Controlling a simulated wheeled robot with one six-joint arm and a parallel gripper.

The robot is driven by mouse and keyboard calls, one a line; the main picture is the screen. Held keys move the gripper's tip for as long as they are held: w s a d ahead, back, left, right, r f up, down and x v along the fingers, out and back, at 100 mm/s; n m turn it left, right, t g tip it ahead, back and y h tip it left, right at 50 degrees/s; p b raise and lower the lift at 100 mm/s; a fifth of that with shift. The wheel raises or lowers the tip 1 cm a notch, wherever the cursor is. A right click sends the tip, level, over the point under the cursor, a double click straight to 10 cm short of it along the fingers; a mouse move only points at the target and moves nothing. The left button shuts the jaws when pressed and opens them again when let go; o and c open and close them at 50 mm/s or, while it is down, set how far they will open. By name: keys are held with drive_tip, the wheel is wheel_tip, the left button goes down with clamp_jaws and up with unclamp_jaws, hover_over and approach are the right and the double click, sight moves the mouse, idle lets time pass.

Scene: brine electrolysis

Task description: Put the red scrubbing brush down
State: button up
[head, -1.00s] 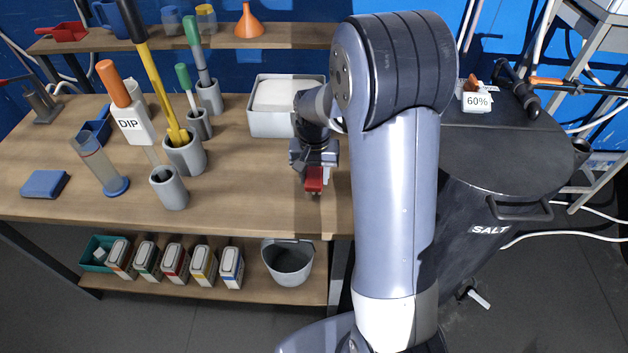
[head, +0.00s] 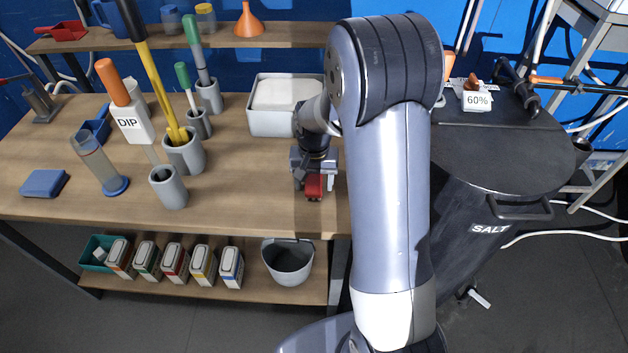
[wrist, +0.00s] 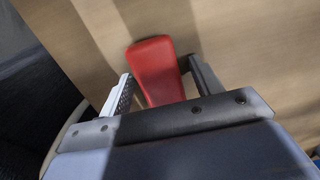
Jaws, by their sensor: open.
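The red scrubbing brush (head: 314,186) lies at the front right of the wooden bench (head: 240,190), near its front edge. In the wrist view the brush (wrist: 156,70) shows as a red block on the wood, its near end hidden by my gripper body. My gripper (wrist: 160,82) is open, with one finger on each side of the brush and a visible gap on both sides. In the head view my gripper (head: 315,176) is low over the bench, with the brush between its fingers.
A white bin (head: 268,130) stands just behind my gripper. Grey holders (head: 170,188) with tools stand to the left. A black salt drum (head: 500,165) is to the right, beyond my arm. Bare bench lies left of the brush.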

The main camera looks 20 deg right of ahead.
sight(314, 181)
drive_tip(key=shift+r, duration=0.1)
wheel_tip(314, 181, up, 12)
drive_tip(key=shift+p, duration=0.3)
idle(0.3)
wheel_tip(314, 181, down, 13)
drive_tip(key=shift+r+b, duration=0.15)
drive_tip(key=shift+b, duration=0.2)
drive_tip(key=shift+r, duration=2.15)
